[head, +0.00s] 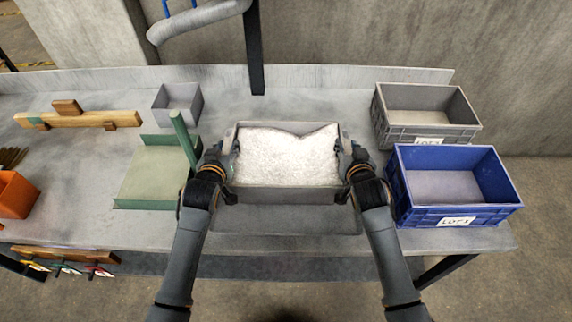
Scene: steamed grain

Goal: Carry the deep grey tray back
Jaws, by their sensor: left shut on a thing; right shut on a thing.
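The deep grey tray (290,196) is in the middle of the head view, filled with white steamed grain (287,158) heaped unevenly. My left gripper (231,165) is shut on the tray's left side wall. My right gripper (344,165) is shut on its right side wall. The tray looks level between the two grippers. A darker patch lies on the table just in front of it. I cannot tell for sure how high the tray is above the table.
A blue crate (458,209) labelled LOT 1 and a grey crate (428,128) stand empty at the right. A green tray (150,203) with an upright post is close by my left gripper. A small grey bin (178,101), a wooden beam (85,119) and an orange box (17,196) are further left.

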